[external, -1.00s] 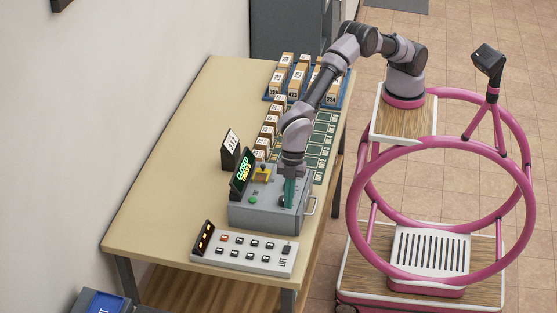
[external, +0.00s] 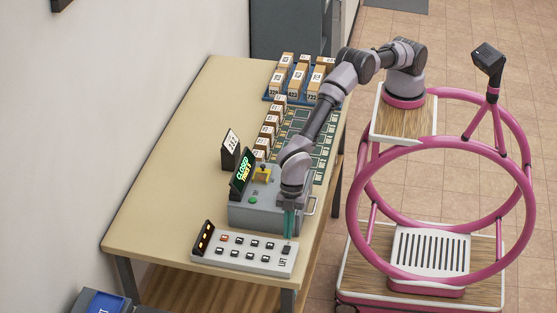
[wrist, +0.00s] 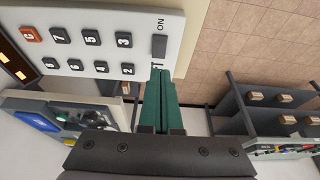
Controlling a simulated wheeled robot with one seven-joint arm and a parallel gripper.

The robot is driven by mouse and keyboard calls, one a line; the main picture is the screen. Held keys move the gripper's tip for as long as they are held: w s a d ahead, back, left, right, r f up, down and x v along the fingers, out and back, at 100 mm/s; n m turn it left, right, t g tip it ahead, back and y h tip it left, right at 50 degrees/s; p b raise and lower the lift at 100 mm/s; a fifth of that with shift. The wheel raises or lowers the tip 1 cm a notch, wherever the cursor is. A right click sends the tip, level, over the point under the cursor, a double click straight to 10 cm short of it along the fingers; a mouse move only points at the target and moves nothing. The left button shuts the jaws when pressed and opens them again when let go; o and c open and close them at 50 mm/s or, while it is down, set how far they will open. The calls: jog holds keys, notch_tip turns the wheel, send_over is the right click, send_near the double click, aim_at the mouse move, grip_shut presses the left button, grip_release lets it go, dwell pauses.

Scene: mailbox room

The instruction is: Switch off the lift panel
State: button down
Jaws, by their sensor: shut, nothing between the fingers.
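The lift panel (external: 235,258) is a white slab of numbered buttons near the front edge of the table. In the wrist view, the panel (wrist: 105,16) has a dark grey switch (wrist: 159,46) beside the word ON. The switch also shows at the panel's right end in the external view (external: 287,250). My gripper (external: 288,237), with green fingers, points down just above the switch. In the wrist view, the gripper's fingertips (wrist: 160,72) are together and empty, a little short of the switch. I cannot tell whether they touch it.
A grey box (external: 262,215) with a CLOSED sign (external: 242,172) stands behind the panel. A dark display (wrist: 14,60) with lit orange marks stands at the panel's left end. Boxed parcels (external: 292,82) and a green grid stand farther back. The table's left side is clear.

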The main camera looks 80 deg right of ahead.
aim_at(288, 248)
jog(key=shift+d+x, duration=0.2)
jog(key=shift+x, duration=0.95)
jog(key=shift+d+x, duration=0.2)
jog(key=shift+x, duration=0.95)
jog(key=shift+f, duration=0.2)
jog(key=shift+f, duration=0.2)
jog(key=shift+d+f, duration=0.1)
jog(key=shift+d, duration=0.75)
